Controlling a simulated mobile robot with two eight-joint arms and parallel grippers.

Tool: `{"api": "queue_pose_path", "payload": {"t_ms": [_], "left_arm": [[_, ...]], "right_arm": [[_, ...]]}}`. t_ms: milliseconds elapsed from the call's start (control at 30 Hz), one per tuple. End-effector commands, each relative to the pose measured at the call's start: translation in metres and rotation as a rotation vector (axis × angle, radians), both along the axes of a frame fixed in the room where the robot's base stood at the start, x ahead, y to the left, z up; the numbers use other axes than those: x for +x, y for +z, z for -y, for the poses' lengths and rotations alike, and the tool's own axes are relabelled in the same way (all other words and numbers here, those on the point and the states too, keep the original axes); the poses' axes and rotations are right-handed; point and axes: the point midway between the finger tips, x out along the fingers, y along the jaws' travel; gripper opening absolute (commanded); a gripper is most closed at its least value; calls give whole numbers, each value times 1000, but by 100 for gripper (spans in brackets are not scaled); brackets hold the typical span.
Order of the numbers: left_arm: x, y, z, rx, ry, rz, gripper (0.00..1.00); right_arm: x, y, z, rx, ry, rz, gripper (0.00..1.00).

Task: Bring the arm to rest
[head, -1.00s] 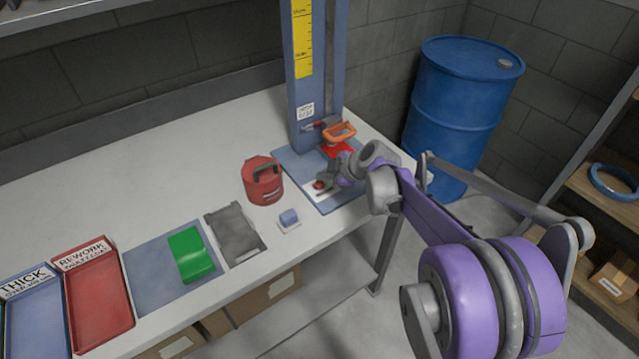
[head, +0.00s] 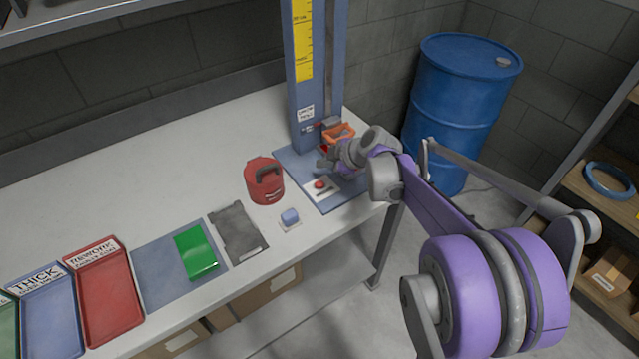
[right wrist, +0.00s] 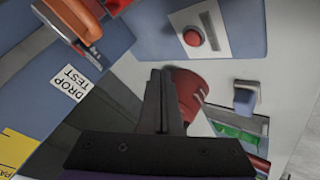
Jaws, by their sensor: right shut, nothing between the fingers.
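My right arm reaches in from the right in the head view, over the drop-test stand at the right end of the bench. Its gripper (head: 322,165) is above the stand's blue base (head: 288,158), beside the red button (head: 320,184). In the right wrist view the two dark fingers (right wrist: 160,75) are together and hold nothing. The red button (right wrist: 192,38) shows there beyond the fingertips, apart from them. An orange handle (head: 339,133) on the stand is close behind the gripper, partly covered by my wrist. My left gripper is out of view.
A red can (head: 264,182) and a small blue block (head: 289,216) stand left of the stand. A blue drum (head: 462,95) stands behind my arm.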

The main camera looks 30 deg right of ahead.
Motion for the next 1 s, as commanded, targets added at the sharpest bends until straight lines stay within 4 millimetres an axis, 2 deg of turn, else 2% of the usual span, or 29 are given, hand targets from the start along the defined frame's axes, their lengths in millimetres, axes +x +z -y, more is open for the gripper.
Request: {"api": "queue_pose_path", "payload": {"t_ms": [400,467,567,667,800,900,1000], "left_arm": [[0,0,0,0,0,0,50],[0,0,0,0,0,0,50],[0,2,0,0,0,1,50],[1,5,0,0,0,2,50],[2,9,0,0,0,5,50],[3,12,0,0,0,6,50],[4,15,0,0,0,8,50]], "right_arm": [[0,0,-1,1,0,-1,0],[-3,1,-5,7,-5,-8,0],[-18,4,-24,45,-43,-48,0],[-49,8,-58,111,-124,-125,0],[-112,7,-107,211,-301,-251,0],[-160,1,-132,270,-448,-319,0],[-203,-9,-147,322,-595,-362,0]]}}
